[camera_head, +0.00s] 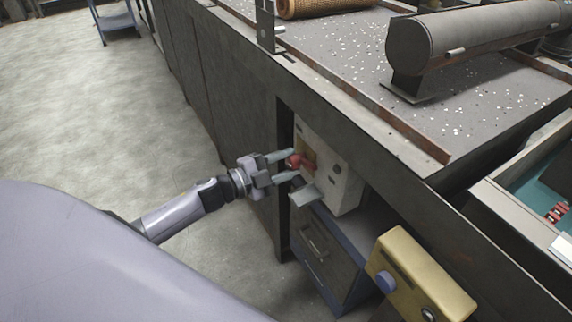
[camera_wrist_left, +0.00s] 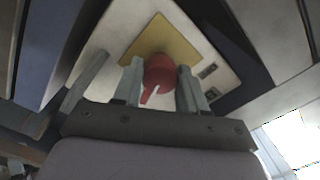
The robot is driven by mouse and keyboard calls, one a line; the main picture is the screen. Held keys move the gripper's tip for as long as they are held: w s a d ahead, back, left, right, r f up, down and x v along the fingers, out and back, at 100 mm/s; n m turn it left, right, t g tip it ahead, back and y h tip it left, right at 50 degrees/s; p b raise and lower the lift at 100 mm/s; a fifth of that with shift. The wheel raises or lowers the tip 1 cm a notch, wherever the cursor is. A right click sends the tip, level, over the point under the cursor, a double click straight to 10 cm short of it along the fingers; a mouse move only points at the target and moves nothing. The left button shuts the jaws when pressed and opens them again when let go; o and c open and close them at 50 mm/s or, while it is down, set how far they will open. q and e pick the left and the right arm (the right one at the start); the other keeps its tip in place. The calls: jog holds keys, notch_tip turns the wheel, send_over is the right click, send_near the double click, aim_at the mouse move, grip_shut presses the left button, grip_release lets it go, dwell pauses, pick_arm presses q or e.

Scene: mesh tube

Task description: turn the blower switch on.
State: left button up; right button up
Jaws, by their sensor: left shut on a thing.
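The blower switch is a red rotary knob (camera_head: 294,161) on a yellow plate (camera_head: 308,150), on a pale switch box (camera_head: 333,178) under the bench top. My left gripper (camera_head: 285,167) reaches in from the left with its fingers on either side of the knob. In the left wrist view the red knob (camera_wrist_left: 159,75), with a white pointer mark, sits between the two fingertips of my left gripper (camera_wrist_left: 160,82). The gripper is shut on the knob. The yellow plate (camera_wrist_left: 163,38) shows behind it. My right gripper is in neither view.
A grey lever or flap (camera_head: 306,195) sticks out below the knob. A yellow box with a blue button (camera_head: 420,280) is at the lower right. A drawer cabinet (camera_head: 325,250) stands under the bench. The bench top (camera_head: 340,50) carries a dark cylinder (camera_head: 470,40). Open floor lies left.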

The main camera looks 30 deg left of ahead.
pick_arm(q)
jog(key=shift+m+b, duration=0.4)
jog(key=shift+m, duration=1.5)
jog(key=o, duration=1.1)
jog(key=shift+c, duration=0.2)
jog(key=shift+s+a, duration=0.1)
jog(key=shift+s, duration=0.05)
jog(key=v, duration=0.7)
